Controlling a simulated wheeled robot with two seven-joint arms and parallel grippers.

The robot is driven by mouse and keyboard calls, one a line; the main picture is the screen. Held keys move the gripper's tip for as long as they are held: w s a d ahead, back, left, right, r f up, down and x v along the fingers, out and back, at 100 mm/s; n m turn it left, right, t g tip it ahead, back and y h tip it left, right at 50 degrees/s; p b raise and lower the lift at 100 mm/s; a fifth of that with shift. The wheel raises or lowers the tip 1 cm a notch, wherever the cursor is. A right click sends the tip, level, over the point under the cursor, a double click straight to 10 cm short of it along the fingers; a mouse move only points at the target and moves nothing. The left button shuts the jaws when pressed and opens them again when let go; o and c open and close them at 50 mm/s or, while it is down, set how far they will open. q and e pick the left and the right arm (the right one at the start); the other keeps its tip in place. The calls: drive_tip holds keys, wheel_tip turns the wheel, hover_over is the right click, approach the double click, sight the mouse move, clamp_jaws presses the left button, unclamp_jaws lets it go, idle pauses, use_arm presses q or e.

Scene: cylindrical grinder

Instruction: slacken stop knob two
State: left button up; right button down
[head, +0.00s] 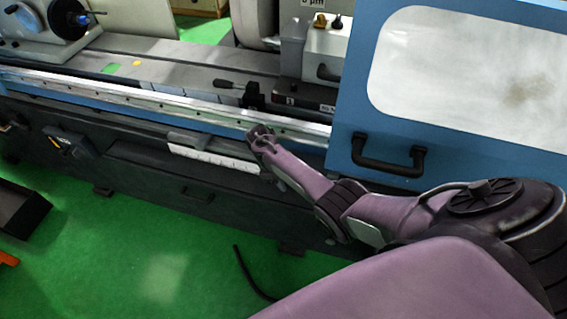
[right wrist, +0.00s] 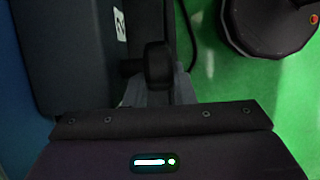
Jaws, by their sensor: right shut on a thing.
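Stop knob two (right wrist: 158,62) is a small dark knob on a short stem beside a dark block marked "2" in the right wrist view. My right gripper (right wrist: 158,88) is shut on it, with the grey fingers at its sides. In the head view my right gripper (head: 262,135) reaches to the front rail of the grinder and hides the knob. I cannot tell how far the knob is turned. My left gripper is not in view.
A black lever (head: 228,85) lies on the grinder table behind the gripper. Green floor (head: 130,230) is open in front.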

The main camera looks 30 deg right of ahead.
drive_tip(key=g+h+b, duration=0.1)
drive_tip(key=b, duration=0.1)
drive_tip(key=shift+f+b, duration=0.3)
drive_tip(key=shift+f, duration=0.1)
drive_tip(key=shift+a+r+g+h+b, duration=0.1)
drive_tip(key=shift+g+h+b, duration=0.3)
drive_tip(key=shift+g+b, duration=0.3)
drive_tip(key=c, duration=1.5)
unclamp_jaws()
drive_tip(key=shift+w, duration=0.1)
drive_tip(key=b+v, duration=0.1)
drive_tip(key=v, duration=0.6)
drive_tip(key=shift+r+b, duration=0.3)
drive_tip(key=shift+r, duration=0.05)
drive_tip(key=shift+w+a, duration=0.1)
drive_tip(key=shift+a, duration=0.05)
